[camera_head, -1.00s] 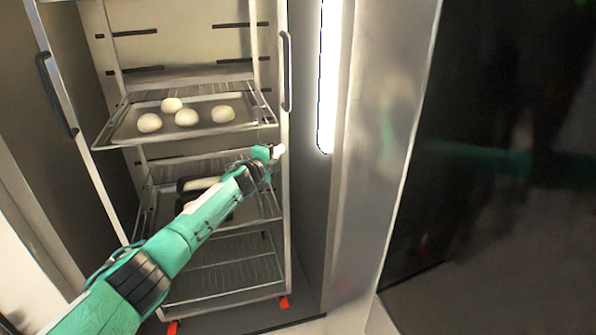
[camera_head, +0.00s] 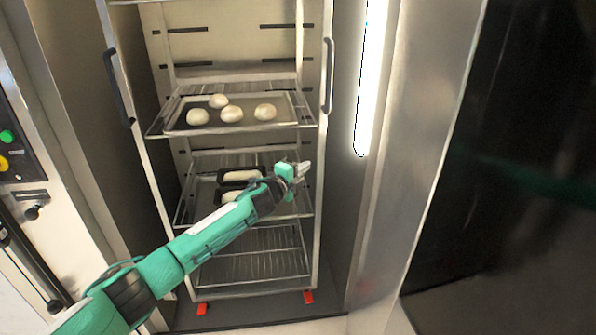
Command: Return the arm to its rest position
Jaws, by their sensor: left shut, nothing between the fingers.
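My left arm comes in from the lower left and reaches up and to the right. My left gripper (camera_head: 301,170) is shut and empty. In the picture it lies in front of the right side of the rack's middle shelf. I cannot tell whether it touches anything. My right gripper is not in view.
A wheeled rack (camera_head: 322,185) stands in a tall cabinet. Its upper tray (camera_head: 268,97) carries several pale dough balls (camera_head: 232,114). Dark loaf tins (camera_head: 262,171) with dough sit below. A control panel (camera_head: 18,165) is at left, a steel post (camera_head: 410,150) at right.

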